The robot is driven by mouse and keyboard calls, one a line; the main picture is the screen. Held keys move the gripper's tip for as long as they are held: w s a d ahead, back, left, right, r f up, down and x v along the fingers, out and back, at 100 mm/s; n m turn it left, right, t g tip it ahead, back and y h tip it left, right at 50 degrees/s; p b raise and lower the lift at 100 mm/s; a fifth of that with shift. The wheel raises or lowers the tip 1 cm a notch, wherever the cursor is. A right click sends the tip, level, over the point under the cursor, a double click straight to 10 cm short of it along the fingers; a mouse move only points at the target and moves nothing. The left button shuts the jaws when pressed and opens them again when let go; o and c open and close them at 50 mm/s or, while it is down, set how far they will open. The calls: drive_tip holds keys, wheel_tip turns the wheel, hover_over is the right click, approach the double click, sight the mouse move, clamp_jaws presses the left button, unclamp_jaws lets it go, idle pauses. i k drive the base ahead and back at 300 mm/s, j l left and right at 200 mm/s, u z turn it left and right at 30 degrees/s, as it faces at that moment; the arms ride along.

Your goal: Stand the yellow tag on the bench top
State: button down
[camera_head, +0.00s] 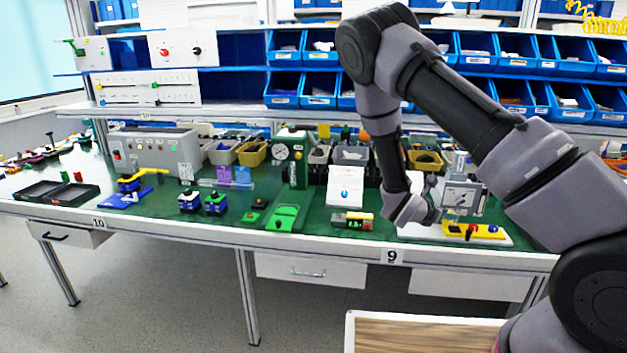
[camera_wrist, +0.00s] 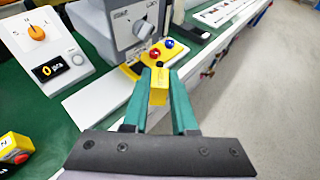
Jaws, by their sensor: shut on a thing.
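The yellow tag (camera_wrist: 158,88) is between the teal fingertips of my gripper (camera_wrist: 158,92) in the wrist view, with a dark spot at its far end. My gripper is shut on it. Past the tag is a yellow block with a red and a blue ball (camera_wrist: 160,50) on a white plate; I cannot tell whether the tag touches it. In the head view my gripper (camera_head: 432,213) is low over the right part of the green bench top (camera_head: 160,208), and the tag cannot be made out there. The bench top also shows in the wrist view (camera_wrist: 22,92).
A white panel with an orange rotary knob (camera_wrist: 45,45) stands left of my gripper. A grey device with a knob (camera_wrist: 118,22) stands beyond it. A yellow-and-red block (camera_wrist: 14,148) is at the lower left. Blue bins (camera_head: 500,55) line the shelves behind.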

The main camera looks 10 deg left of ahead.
sight(93, 179)
drive_tip(key=i+j, duration=0.1)
drive_tip(key=j, duration=0.5)
drive_tip(key=i+j+u, duration=0.1)
drive_tip(key=j, duration=0.5)
drive_tip(key=i+j, duration=0.15)
drive_tip(key=j, duration=0.45)
drive_tip(key=i+j+u, duration=0.1)
drive_tip(key=j, duration=0.5)
drive_tip(key=i+j, duration=0.15)
drive_tip(key=j, duration=0.45)
drive_tip(key=i+j+u, duration=0.1)
drive_tip(key=j, duration=0.5)
drive_tip(key=i+j, duration=0.25)
drive_tip(key=j, duration=0.35)
drive_tip(key=i+j+u, duration=0.1)
drive_tip(key=j, duration=0.45)
drive_tip(key=i+j, duration=0.3)
drive_tip(key=j, duration=0.2)
drive_tip(key=i+j+u, duration=0.1)
drive_tip(key=i+j, duration=0.2)
drive_tip(key=j, duration=0.2)
drive_tip(key=i+j, duration=0.3)
drive_tip(key=j, duration=0.2)
